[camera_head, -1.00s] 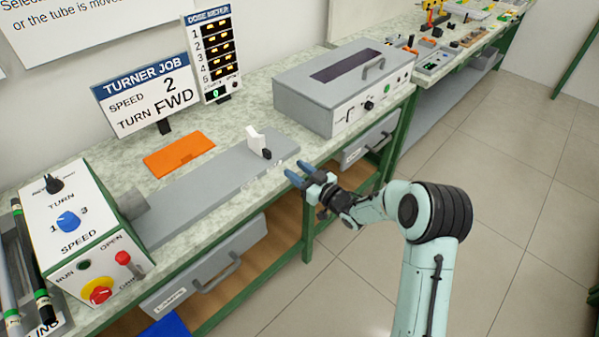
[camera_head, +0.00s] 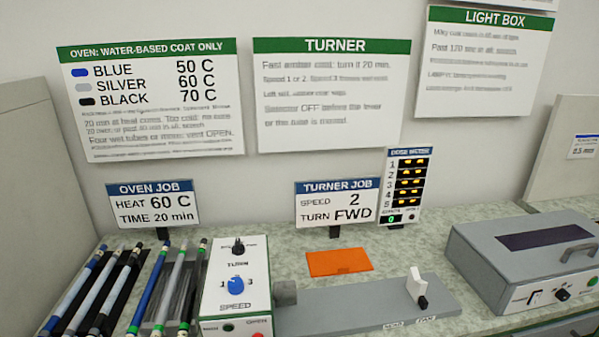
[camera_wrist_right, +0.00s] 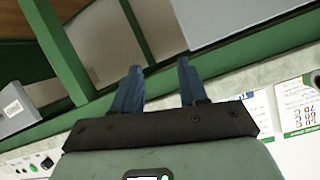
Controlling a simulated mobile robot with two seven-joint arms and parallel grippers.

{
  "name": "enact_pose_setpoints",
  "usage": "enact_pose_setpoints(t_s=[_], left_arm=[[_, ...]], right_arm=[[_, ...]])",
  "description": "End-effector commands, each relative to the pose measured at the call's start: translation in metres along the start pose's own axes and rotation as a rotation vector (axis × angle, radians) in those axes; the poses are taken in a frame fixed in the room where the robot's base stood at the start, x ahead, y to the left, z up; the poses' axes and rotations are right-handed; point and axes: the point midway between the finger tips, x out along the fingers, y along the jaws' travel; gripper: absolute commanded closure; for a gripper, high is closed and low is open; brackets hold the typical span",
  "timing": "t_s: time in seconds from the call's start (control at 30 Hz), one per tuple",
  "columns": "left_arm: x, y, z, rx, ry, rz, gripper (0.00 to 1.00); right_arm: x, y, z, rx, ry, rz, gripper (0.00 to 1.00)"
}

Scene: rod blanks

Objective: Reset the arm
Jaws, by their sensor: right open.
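My right gripper (camera_wrist_right: 160,90) shows in the right wrist view with two blue fingers apart and nothing between them. Past the fingers are green bench framing (camera_wrist_right: 55,45) and a grey panel at the upper right. Neither of my arms shows in the head view. The left gripper is in no view.
The bench in the head view holds the turner box (camera_head: 237,290) with its grey bed (camera_head: 365,305), an orange mat (camera_head: 339,261), several rods (camera_head: 145,290) at the left and a grey light box (camera_head: 530,255) at the right. Signs (camera_head: 148,100) hang on the wall.

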Motion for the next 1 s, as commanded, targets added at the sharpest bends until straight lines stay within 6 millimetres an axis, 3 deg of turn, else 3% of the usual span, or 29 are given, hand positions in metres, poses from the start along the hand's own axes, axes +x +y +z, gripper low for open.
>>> enact_pose_setpoints(t_s=[0.03, 0.2, 0.3, 0.4, 0.5, 0.63, 0.77, 1.0], left_arm=[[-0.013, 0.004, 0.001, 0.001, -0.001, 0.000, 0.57], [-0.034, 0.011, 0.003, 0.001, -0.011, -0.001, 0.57], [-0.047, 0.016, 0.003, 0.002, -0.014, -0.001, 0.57], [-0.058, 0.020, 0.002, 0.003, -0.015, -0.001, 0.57], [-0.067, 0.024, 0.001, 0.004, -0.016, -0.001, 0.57], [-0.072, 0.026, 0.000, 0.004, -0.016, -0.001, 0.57], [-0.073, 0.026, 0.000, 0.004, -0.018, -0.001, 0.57], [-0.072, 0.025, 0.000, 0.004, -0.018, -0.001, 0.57]], right_arm=[[-0.004, -0.020, 0.035, 0.058, -0.118, 0.003, 0.57], [-0.043, -0.073, 0.148, 0.187, -0.502, 0.040, 0.57], [-0.085, -0.105, 0.202, 0.238, -0.730, 0.060, 0.57], [-0.132, -0.131, 0.240, 0.268, -0.935, 0.081, 0.57], [-0.173, -0.149, 0.263, 0.284, -1.092, 0.101, 0.57], [-0.208, -0.162, 0.278, 0.294, -1.215, 0.121, 0.57], [-0.219, -0.165, 0.282, 0.296, -1.253, 0.128, 0.57], [-0.219, -0.165, 0.283, 0.297, -1.252, 0.129, 0.57]])
